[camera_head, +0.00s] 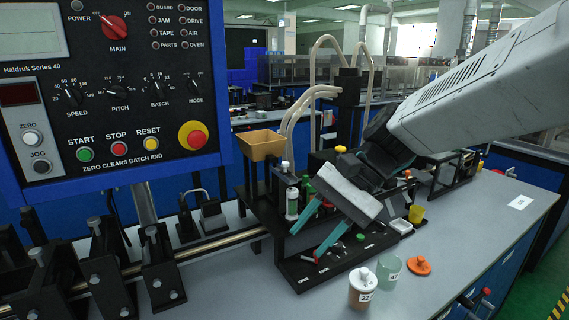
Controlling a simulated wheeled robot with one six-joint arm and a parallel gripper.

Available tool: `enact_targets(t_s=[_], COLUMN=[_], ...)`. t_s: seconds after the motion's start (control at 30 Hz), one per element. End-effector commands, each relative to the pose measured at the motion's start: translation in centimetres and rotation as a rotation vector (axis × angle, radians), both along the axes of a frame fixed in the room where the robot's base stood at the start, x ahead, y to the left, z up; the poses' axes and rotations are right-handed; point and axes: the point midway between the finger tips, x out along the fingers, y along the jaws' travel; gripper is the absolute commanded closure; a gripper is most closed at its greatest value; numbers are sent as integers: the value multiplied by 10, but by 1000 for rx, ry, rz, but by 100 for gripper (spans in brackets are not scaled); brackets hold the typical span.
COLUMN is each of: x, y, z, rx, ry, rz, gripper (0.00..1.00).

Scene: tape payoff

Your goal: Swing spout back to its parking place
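No part is labelled as the spout, and I cannot tell for sure which one it is. Curved cream tubes (297,112) arch from a black upright block (348,95) behind the bench's fixtures and may belong to it. Their lower ends are partly hidden by the fixtures in front. No parking place can be made out. My gripper (306,246) reaches in from the upper right, angled down over a black fixture tray. Its two teal fingers are apart, and I see nothing held between them. The gripper body hides part of the fixture behind it.
A control panel (110,90) fills the upper left. A tan bin (261,145) and a white-capped vial (292,203) stand left of my gripper. Jar 22 (361,290), a greenish cup (388,270) and an orange lid (419,265) are in front.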

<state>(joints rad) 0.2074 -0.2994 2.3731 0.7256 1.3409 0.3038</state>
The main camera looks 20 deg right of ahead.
Motion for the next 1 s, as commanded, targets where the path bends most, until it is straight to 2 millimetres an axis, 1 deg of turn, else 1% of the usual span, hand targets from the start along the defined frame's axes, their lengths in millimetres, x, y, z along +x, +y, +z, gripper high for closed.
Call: enact_targets(t_s=[0.03,0.07,0.1,0.13,0.17,0.2,0.27,0.3,0.4,0.5,0.63,0.73,0.87,1.0], x=[24,37,56,70,85,105,134,152,191,219,239,247,256,269], y=[0,0,-2,-3,-7,-12,-24,-33,-58,-82,-103,-106,-93,-73], z=[1,3,6,7,9,10,12,12,10,6,3,2,2,2], rx=[90,147,221,278,335,410,522,594,753,875,971,1001,1005,1003], ry=[58,91,133,163,192,234,289,322,391,439,471,480,482,481], rz=[-92,-145,-217,-271,-323,-392,-492,-554,-687,-782,-852,-871,-871,-869], gripper=[62,62,62,62,62,62,62,62,62,62,62,62,62,62])
